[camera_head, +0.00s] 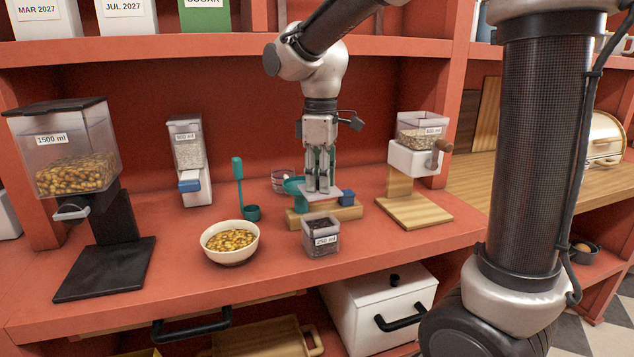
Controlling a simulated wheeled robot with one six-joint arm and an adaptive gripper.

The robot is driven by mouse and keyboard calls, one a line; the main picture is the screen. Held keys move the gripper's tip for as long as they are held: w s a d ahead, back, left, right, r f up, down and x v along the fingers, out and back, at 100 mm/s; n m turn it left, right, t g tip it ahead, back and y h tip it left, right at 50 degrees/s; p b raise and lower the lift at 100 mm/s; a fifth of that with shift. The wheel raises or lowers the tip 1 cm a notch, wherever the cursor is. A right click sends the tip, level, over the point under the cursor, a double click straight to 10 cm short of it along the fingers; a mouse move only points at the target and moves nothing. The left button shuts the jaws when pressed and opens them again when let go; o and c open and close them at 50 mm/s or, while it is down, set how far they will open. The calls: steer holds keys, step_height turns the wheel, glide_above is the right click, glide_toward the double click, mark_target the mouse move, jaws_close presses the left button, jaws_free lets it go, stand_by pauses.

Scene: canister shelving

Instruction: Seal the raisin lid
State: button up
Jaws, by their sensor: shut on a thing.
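The raisin canister (321,240) is a small clear box with a 250 ml label and dark contents. It stands upright near the front of the shelf, and its top looks uncovered. My gripper (318,189) points down behind and above the canister. Its fingers are shut on what looks like a flat pale grey lid (311,197). The lid shows apart from the canister's rim, over a wooden block (345,214). The fingertips hide part of the lid, and its exact height is hard to tell.
A bowl of yellow pieces (230,257) stands left of the canister. A teal scoop (251,212), a teal item (293,186) and a blue block (347,197) are close by. Dispensers stand left (75,150) and right (414,160). The shelf front right of the canister is clear.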

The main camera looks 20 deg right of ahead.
steer(key=shift+f, duration=0.1)
step_height(320, 180, down, 6)
steer(key=shift+f, duration=0.15)
stand_by(0.7)
steer(key=shift+f, duration=0.15)
stand_by(1.9)
steer(key=o, duration=1.1)
steer(key=shift+o, duration=0.6)
steer(key=o, duration=0.4)
